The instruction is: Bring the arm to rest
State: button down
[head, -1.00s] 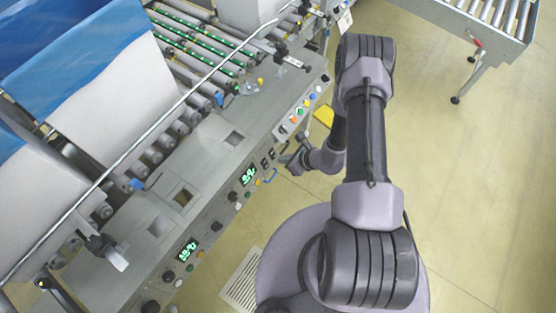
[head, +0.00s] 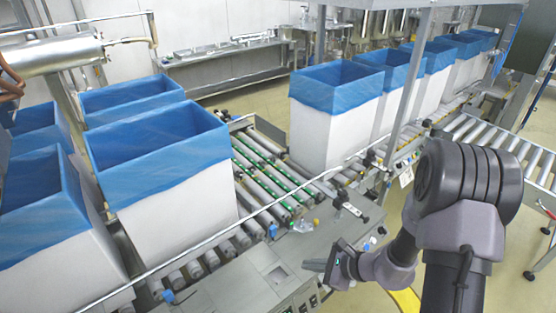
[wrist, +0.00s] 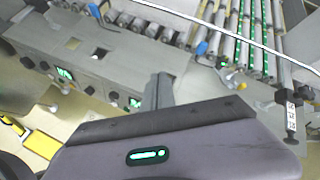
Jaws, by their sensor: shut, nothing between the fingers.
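My gripper (head: 318,266) is in the lower middle of the head view, at the end of my dark grey arm. Its fingers point left, over or beside the front edge of the grey machine console (head: 240,285). In the wrist view, the fingers of my gripper (wrist: 159,88) show as a narrow closed pair with nothing between them. Whether the fingertips clear the console's edge is hard to tell.
White boxes with blue liners (head: 160,150) stand on the left; another lined box (head: 335,110) stands on the conveyor behind the console. A guide rail (head: 235,225) runs along the console. A roller conveyor (head: 500,145) is at right. Open floor (head: 525,245) lies right of my arm.

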jog(key=s+a+r+n+g+b, duration=0.1)
jog(key=s+a+r+n, duration=0.1)
jog(key=s+r+n, duration=0.3)
jog(key=s+a+r+n+g+h, duration=0.1)
jog(key=s+a+r+n, duration=0.2)
jog(key=r, duration=0.4)
jog(key=s+a+r+n+g+b, duration=0.1)
jog(key=s+a+r+n, duration=0.1)
jog(key=s+r+n, duration=0.3)
jog(key=s+d+r+n+t+h+b, duration=0.1)
jog(key=s+d+r+n+h, duration=0.3)
jog(key=s, duration=0.5)
notch_tip(320, 180, up, 3)
jog(key=shift+d+f+t+h, duration=0.2)
jog(key=shift+d+t+h, duration=0.3)
jog(key=shift+d+t, duration=0.4)
